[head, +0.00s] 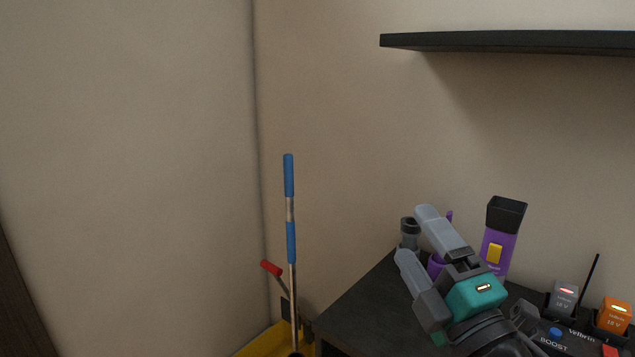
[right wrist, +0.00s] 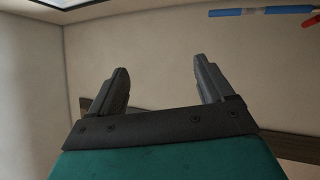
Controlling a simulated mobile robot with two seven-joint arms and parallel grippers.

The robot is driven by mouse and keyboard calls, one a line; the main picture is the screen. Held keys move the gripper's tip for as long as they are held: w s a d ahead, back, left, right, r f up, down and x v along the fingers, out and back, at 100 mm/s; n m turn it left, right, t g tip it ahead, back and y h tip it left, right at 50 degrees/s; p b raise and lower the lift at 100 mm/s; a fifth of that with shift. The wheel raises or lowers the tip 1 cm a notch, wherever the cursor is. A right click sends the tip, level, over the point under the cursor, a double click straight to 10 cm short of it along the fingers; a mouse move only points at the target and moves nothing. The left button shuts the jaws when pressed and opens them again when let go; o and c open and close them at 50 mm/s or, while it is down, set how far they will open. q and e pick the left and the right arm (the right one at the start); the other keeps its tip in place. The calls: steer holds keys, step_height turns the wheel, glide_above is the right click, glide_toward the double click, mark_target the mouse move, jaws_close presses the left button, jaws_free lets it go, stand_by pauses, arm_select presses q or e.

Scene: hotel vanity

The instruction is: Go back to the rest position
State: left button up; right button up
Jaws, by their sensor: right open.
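My right gripper (head: 415,232) is open and empty, raised over the left part of the dark vanity top (head: 362,303) in the head view. Its two grey fingers point up and to the left. In the right wrist view the two fingers (right wrist: 163,85) stand wide apart with only bare wall between them. My left gripper is in neither view.
Behind my right gripper stand a purple flashlight (head: 497,245) and a grey cylinder (head: 410,233). A charger with batteries (head: 563,298) sits at the right. A dark shelf (head: 510,41) hangs above. A blue-handled mop (head: 290,220) stands in the corner by a yellow bucket (head: 262,343).

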steer(key=s+d+f+m+g+h, duration=0.2)
steer(key=d+f+m+g+h, duration=0.15)
steer(key=f+m, duration=0.35)
steer(key=s+d+f+m+g+h, duration=0.2)
steer(key=d+f+m+g+h, duration=0.15)
steer(key=f+m, duration=0.45)
steer(key=s+f+m+g, duration=0.5)
steer(key=s+f+g, duration=0.5)
steer(key=s+f, duration=0.75)
steer(key=w+a+f+t+y+b, duration=0.1)
steer(key=w+a+f+t, duration=0.1)
steer(key=w+f+t, duration=0.4)
steer(key=shift+w+f+n+t+y+b, duration=0.15)
steer(key=shift+f+n+t+y+b, duration=0.25)
steer(key=shift+f, duration=1)
